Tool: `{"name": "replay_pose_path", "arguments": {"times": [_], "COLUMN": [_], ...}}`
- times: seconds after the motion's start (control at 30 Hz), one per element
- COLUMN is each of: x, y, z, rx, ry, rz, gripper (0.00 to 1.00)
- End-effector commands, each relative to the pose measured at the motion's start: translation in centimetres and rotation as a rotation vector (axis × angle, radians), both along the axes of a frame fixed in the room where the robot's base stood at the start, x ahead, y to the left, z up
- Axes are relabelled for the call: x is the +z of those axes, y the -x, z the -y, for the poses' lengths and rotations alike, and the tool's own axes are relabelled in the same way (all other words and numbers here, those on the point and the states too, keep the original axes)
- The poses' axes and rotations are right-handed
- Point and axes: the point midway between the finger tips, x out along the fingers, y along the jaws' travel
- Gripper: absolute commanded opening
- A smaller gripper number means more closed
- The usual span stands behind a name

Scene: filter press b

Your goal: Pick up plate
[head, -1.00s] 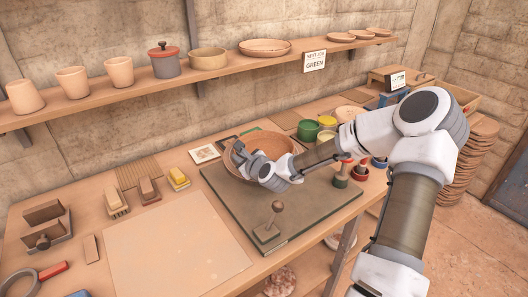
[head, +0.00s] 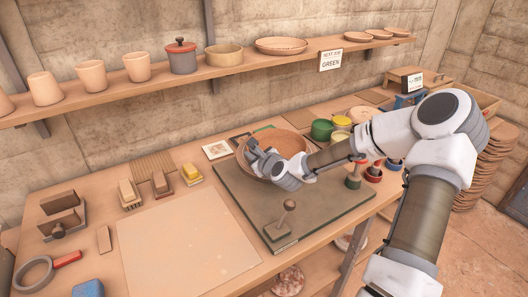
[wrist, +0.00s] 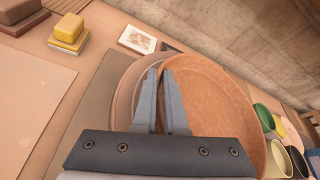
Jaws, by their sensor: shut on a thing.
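The plate (head: 288,142) is a wide, round terracotta dish with a raised rim, over the dark green board (head: 330,197) in the head view. In the wrist view the plate (wrist: 218,108) fills the middle right, and a paler curved band shows along its left side. My gripper (head: 254,150) is at the plate's left side in the head view. In the wrist view my gripper (wrist: 160,73) has its two fingers close together, shut on the plate's rim. My wrist hides the plate's near right part. I cannot tell whether the plate touches the board.
A yellow block (head: 190,173) and brushes lie left. A shelf (head: 115,88) with cups and bowls runs above. A pale sheet (head: 183,242) lies front left.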

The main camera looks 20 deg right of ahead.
Motion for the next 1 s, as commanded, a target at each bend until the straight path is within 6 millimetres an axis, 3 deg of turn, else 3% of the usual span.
{"name": "replay_pose_path", "arguments": {"times": [0.17,0.37,0.7,1.0], "x": [1.1,4.9,7.9,10.1], "y": [-0.1,-0.1,4.6,7.6], "z": [0.1,0.1,4.3,6.7], "rx": [-0.001,-0.003,-0.007,-0.005], "ry": [0.003,0.006,0.002,0.002], "rz": [0.003,0.007,0.003,0.003], "gripper": [0.0,0.0,0.0,0.0]}}
